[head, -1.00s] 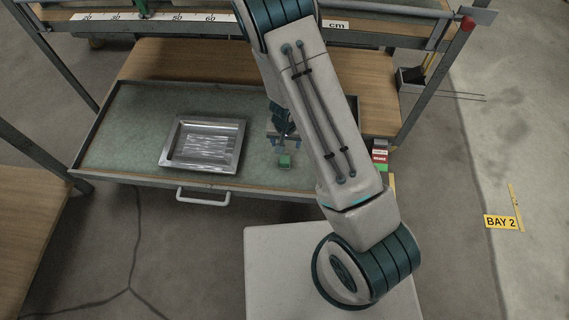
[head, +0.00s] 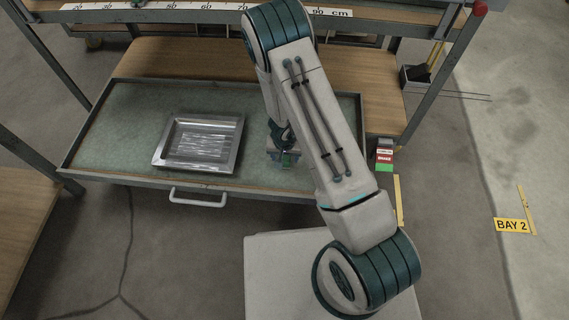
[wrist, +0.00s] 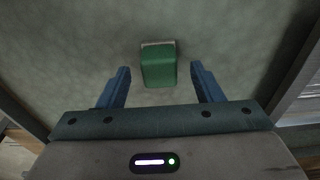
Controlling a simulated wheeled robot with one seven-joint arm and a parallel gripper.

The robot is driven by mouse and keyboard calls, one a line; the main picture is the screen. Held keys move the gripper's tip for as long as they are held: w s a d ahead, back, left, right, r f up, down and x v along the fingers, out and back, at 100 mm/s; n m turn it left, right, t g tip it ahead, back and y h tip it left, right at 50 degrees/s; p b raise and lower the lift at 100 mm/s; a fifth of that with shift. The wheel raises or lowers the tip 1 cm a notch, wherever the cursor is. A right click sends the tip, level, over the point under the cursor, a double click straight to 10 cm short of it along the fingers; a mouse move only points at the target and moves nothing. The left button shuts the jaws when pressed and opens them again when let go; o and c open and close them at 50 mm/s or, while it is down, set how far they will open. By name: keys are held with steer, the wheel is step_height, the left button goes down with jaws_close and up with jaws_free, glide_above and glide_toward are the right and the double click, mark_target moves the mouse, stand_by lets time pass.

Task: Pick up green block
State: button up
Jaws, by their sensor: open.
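The green block (wrist: 159,66) lies on the green-grey lining of the drawer (head: 110,140). In the wrist view it is centred a little beyond and between the two blue fingertips, with clear space on both sides. My gripper (wrist: 160,74) is open and empty, with its fingers pointing toward the block. In the head view my gripper (head: 284,160) is low over the right part of the drawer, and the block (head: 288,160) is mostly hidden by it. I cannot tell the exact height of the fingertips above the lining.
A metal tray (head: 160,152) lies in the drawer left of my gripper. The drawer has a raised rim and a white front handle (head: 197,200). A small stack of coloured boxes (head: 384,155) stands right of the drawer. A wooden shelf (head: 190,60) is behind.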

step_height(320, 180, down, 2)
steer(key=shift+w+f+b, duration=0.1)
steer(key=shift+b, duration=0.25)
steer(key=c, duration=1)
steer(key=shift+c, duration=0.2)
steer(key=shift+r, duration=0.2)
steer(key=shift+r+p, duration=0.5)
step_height(320, 180, up, 4)
steer(key=p, duration=0.2)
steer(key=shift+f+p, duration=0.2)
steer(key=shift+p, duration=0.15)
steer(key=s+d+r, duration=0.3)
steer(key=d+r, duration=0.3)
steer(key=d, duration=0.5)
steer(key=shift+s, duration=0.3)
